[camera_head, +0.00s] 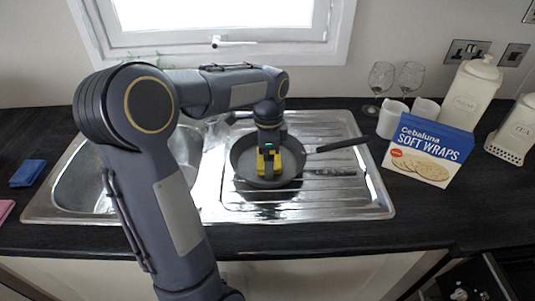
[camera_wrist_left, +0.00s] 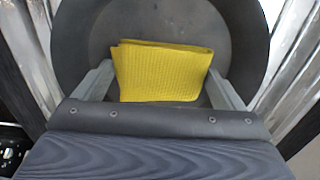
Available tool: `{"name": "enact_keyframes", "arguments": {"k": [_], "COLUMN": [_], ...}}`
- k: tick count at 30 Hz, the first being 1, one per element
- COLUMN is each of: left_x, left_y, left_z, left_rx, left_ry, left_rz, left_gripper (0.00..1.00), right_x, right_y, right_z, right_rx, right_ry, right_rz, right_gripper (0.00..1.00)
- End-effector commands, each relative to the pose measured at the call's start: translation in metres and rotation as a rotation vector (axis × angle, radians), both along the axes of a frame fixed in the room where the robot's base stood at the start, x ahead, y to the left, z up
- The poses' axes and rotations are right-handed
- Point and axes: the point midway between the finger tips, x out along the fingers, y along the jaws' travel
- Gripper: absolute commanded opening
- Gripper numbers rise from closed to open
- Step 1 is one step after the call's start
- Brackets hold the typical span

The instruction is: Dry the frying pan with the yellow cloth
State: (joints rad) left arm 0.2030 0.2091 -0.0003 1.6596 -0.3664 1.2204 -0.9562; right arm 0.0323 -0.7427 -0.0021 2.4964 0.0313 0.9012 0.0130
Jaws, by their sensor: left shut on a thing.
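The dark frying pan (camera_head: 240,165) sits on the ridged drainer of the steel sink, its handle (camera_head: 340,145) pointing right. My left gripper (camera_head: 268,160) reaches down into the pan and is shut on the folded yellow cloth (camera_head: 262,168). In the left wrist view the yellow cloth (camera_wrist_left: 162,72) lies between the two fingers of my left gripper (camera_wrist_left: 160,85), over the inside of the pan (camera_wrist_left: 225,30). I cannot tell whether the cloth touches the pan's floor. My right gripper is not in view.
The sink bowl (camera_head: 90,185) is left of the pan. A blue cloth (camera_head: 28,173) and a pink cloth (camera_head: 5,209) lie at far left. A Soft Wraps box (camera_head: 428,152), white cups (camera_head: 392,120), wine glasses (camera_head: 380,78) and canisters (camera_head: 472,95) stand right. The right front counter is clear.

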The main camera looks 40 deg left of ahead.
Motion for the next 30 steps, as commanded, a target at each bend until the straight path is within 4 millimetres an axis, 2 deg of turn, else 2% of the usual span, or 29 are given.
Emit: {"name": "enact_keyframes", "arguments": {"k": [11,30], "left_x": [0.009,0.013], "left_y": [-0.011,0.007], "left_z": [0.003,0.001], "left_rx": [0.001,0.000], "left_ry": [-0.001,-0.001], "left_rz": [-0.001,0.001], "left_gripper": [0.69,0.69], "right_x": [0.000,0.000], "right_y": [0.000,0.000], "right_z": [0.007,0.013], "right_rx": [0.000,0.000], "right_ry": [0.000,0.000], "right_rz": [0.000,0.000], "right_gripper": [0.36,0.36]}}
